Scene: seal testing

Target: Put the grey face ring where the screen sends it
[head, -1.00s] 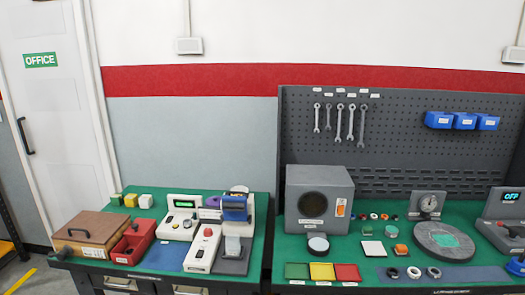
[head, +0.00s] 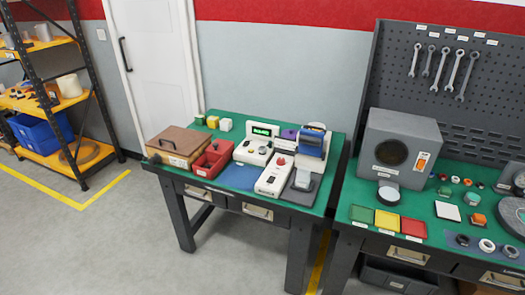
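Several small rings lie in a row on a dark blue mat at the right front of the right bench: a dark one (head: 462,240), a pale one (head: 487,246) and a greyish one (head: 511,251). I cannot tell for sure which is the grey face ring. A small green-lit screen (head: 262,131) sits on a white device on the left bench; its text is too small to read. Neither gripper is in view.
The left bench (head: 225,189) holds a brown wooden box (head: 172,141), a red bin (head: 213,158) and a blue mat (head: 239,177). A grey box machine (head: 397,146) stands on the right bench. A yellow shelf (head: 70,105) is far left. Open floor (head: 90,250) lies at front left.

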